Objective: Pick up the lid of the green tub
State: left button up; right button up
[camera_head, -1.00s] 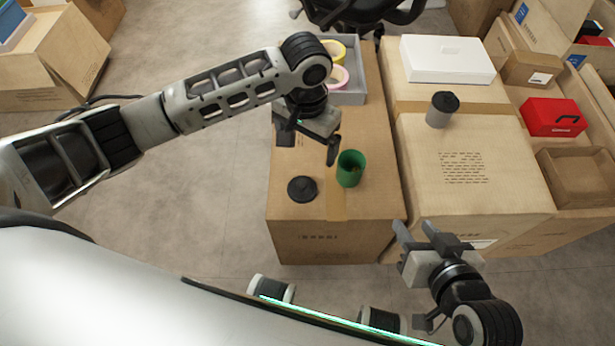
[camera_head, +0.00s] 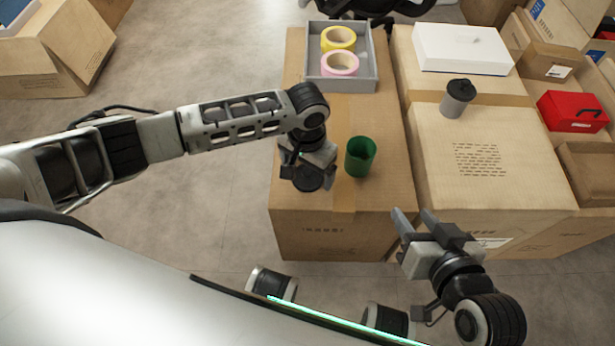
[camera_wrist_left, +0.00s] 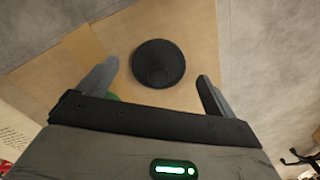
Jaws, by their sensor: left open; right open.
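The lid (camera_head: 308,179) is a round black disc lying on the cardboard box, left of the green tub. The green tub (camera_head: 360,157) stands upright and open on the same box. My left gripper (camera_head: 305,178) is over the lid and partly hides it in the head view. In the left wrist view the lid (camera_wrist_left: 158,63) shows whole between the two open fingers (camera_wrist_left: 158,80), touching neither that I can see. A sliver of green shows by the left finger there. My right gripper (camera_head: 415,218) is open and empty at the front, right of the box.
The cardboard box (camera_head: 330,226) carries the tub and lid. A grey tray (camera_head: 340,84) with a yellow and a pink tape roll is at its back. On the box to the right stand a grey cup with black lid (camera_head: 457,98) and a white carton (camera_head: 462,48).

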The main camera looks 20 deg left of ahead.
pick_arm(q)
jog(key=shift+d+f, duration=0.1)
jog(key=shift+f, duration=0.55)
jog(key=c, duration=1)
jog(key=shift+r, duration=0.2)
